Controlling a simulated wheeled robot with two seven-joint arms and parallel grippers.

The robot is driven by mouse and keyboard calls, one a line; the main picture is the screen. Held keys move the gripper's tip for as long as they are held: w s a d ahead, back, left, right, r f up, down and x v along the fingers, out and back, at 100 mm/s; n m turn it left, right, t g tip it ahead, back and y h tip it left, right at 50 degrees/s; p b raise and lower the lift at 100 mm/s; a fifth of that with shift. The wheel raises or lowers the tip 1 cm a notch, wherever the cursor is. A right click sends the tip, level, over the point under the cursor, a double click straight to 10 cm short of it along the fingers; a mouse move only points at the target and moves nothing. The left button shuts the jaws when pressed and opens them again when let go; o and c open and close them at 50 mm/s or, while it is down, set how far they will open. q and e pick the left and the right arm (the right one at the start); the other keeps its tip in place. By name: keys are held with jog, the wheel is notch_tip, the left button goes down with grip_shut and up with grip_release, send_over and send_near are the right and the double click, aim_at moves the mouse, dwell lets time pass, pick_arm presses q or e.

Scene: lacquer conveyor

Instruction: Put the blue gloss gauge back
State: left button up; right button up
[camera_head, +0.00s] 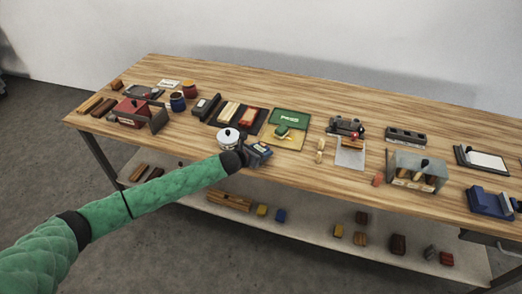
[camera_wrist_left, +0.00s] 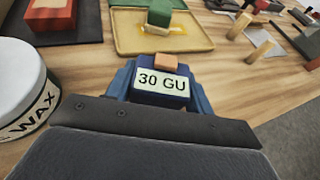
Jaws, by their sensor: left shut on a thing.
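The blue gloss gauge (camera_wrist_left: 162,88) carries a white label reading "30 GU" and has a small orange-brown piece at its top in the left wrist view. My left gripper (camera_head: 254,154) is shut on it near the table's front edge, in the middle of the head view. The gauge's blue body shows there, partly hidden by the gripper. I cannot tell whether it touches the table. The right gripper is not in view.
A white wax tin (camera_head: 228,142) stands just left of my gripper. A yellow tray (camera_head: 296,141) with a green block, and a green "PASS" panel (camera_head: 290,117), lie behind. A grey holder (camera_head: 417,170) and a blue fixture (camera_head: 490,203) stand at the right. Bare wood lies along the back.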

pick_arm(q)
jog(key=o, duration=1.3)
jog(key=shift+f, duration=0.1)
jog(key=shift+c, duration=0.2)
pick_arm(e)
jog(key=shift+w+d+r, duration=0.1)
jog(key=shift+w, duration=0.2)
pick_arm(q)
jog(key=shift+s+a+r, duration=0.2)
jog(key=shift+s+a, duration=0.1)
jog(key=b+v, duration=0.3)
jog(key=v, duration=0.8)
jog(key=shift+b, duration=0.4)
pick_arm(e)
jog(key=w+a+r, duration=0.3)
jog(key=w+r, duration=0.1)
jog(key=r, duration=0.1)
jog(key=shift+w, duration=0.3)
pick_arm(q)
jog(key=shift+s+r, duration=0.1)
